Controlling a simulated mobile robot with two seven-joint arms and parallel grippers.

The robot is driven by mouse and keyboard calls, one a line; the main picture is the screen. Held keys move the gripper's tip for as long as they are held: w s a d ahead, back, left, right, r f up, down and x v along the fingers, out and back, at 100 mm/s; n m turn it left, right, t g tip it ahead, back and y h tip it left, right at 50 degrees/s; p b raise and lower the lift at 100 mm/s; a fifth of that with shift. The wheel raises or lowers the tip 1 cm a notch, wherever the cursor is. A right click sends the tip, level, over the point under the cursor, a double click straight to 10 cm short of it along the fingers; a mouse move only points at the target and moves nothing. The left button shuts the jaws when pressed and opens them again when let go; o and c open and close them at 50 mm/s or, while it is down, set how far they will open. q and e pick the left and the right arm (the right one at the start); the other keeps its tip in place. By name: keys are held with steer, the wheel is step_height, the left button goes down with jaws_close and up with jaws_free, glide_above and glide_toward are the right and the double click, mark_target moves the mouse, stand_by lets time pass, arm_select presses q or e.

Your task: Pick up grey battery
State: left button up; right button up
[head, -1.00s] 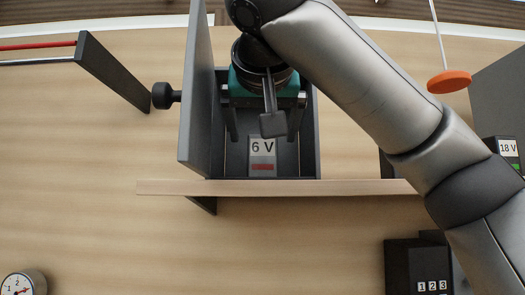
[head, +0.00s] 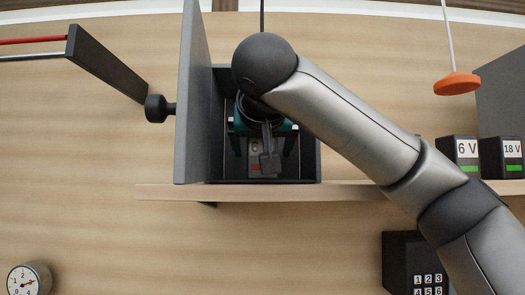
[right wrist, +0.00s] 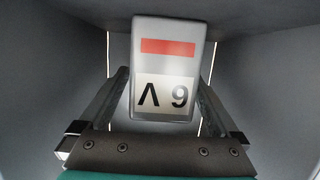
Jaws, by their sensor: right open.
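The grey battery (head: 254,158) stands inside the open dark cabinet (head: 308,158). In the right wrist view the battery (right wrist: 165,65) shows upside down, with a "6 V" label and a red bar. My right gripper (head: 264,150) reaches into the cabinet. In the right wrist view my open right gripper (right wrist: 163,82) has one finger on each side of the battery, with a gap on both sides. My wrist hides part of the battery in the head view. My left gripper is not in view.
The cabinet door (head: 194,95) stands open at the left. On the shelf (head: 165,192), dark batteries labelled 6 V (head: 466,155) and 18 V (head: 508,158) with green bars stand at the right. An orange disc (head: 457,84) hangs above. A keypad box (head: 405,265) and dial (head: 28,279) are below.

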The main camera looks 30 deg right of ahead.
jaws_close()
stand_by(0.8)
